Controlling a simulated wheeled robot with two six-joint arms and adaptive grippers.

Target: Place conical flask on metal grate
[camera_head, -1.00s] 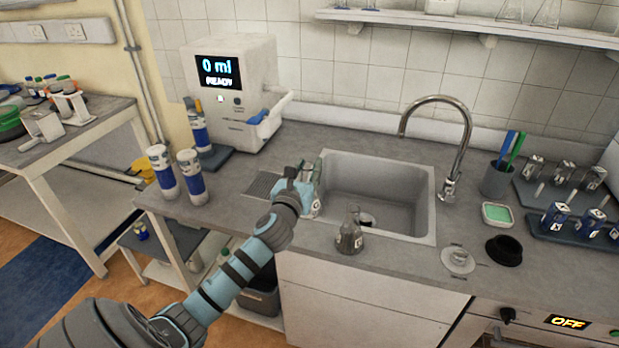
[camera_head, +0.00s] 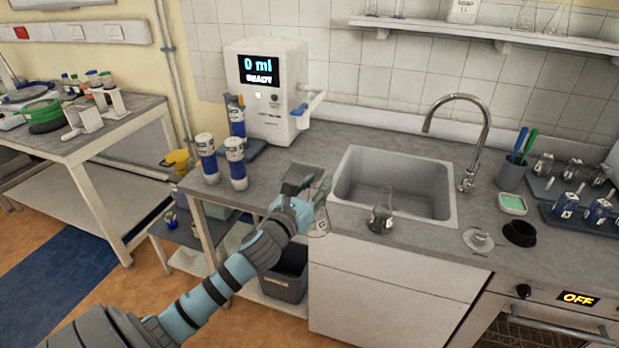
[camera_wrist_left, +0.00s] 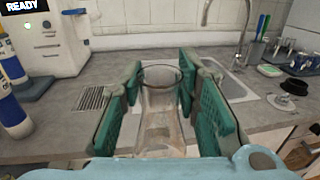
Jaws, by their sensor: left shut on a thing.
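My left gripper (camera_head: 303,192) is shut on a clear glass conical flask (camera_head: 320,218). In the left wrist view, the flask (camera_wrist_left: 160,105) stands roughly upright between the green finger pads (camera_wrist_left: 160,82), its open rim at the top. It appears held near the counter's front edge, left of the sink; its exact height is hard to tell. The metal grate (camera_wrist_left: 92,98) is a dark ribbed rectangle set in the counter left of the sink, beyond the flask and to its left. In the head view the gripper partly covers the grate (camera_head: 308,170). My right gripper is not in view.
The sink (camera_head: 345,178) lies right of the held flask. A second conical flask (camera_head: 382,217) stands at the sink's front edge. Blue-and-white bottles (camera_head: 236,165) and a dispenser reading 0 ml (camera_head: 270,110) stand to the left. Bare counter surrounds the grate.

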